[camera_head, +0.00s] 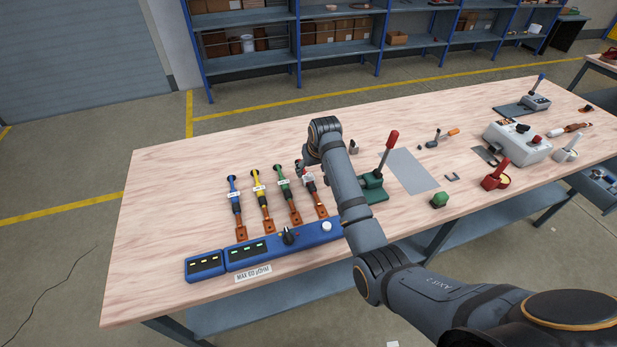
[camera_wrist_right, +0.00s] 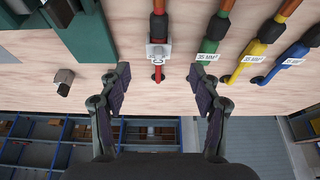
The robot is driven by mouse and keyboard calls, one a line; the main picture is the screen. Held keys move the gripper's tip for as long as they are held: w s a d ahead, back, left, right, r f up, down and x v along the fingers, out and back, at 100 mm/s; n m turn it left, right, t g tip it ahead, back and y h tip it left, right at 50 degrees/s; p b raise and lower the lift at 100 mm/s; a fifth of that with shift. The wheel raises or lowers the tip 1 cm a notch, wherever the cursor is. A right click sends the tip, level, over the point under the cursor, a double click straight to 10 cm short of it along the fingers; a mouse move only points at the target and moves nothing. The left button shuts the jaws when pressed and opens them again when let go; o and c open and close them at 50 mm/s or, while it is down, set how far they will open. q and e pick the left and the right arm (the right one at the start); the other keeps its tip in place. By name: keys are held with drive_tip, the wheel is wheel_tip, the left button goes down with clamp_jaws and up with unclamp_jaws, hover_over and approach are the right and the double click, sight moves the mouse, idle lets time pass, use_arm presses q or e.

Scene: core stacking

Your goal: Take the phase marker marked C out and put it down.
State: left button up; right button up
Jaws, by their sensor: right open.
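My right gripper (camera_head: 301,171) is open over the red cable (camera_head: 320,205) in the head view. In the right wrist view its fingers (camera_wrist_right: 159,82) are spread wide with the red cable's tip between them. A small grey-white clip-like piece (camera_wrist_right: 158,49) sits on the red cable, just beyond the fingertips and apart from them. In the head view the arm and gripper partly cover this cable. My left gripper is not in view.
Green (camera_head: 287,198), yellow (camera_head: 262,203) and blue (camera_head: 235,208) cables with white labels lie left of the red one. A blue terminal unit (camera_head: 262,252) is at the table's front. A green-based lever with a red handle (camera_head: 391,142) stands right of my arm. The table's left end is clear.

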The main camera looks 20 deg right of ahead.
sight(309, 175)
drive_tip(key=x, duration=0.2)
drive_tip(key=shift+w+f, duration=0.2)
drive_tip(key=shift+w, duration=0.15)
drive_tip(key=shift+w+f+p, duration=0.3)
drive_tip(key=shift+f+p, duration=0.1)
drive_tip(key=shift+f, duration=0.2)
drive_tip(key=x, duration=0.3)
drive_tip(key=shift+w+d+f, duration=0.15)
drive_tip(key=shift+w+f, duration=0.05)
drive_tip(key=shift+f, duration=0.2)
drive_tip(key=shift+r, duration=0.1)
drive_tip(key=c, duration=0.5)
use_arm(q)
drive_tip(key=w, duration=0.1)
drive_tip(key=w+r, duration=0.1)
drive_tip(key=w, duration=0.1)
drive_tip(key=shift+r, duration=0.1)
use_arm(e)
drive_tip(key=c, duration=0.4)
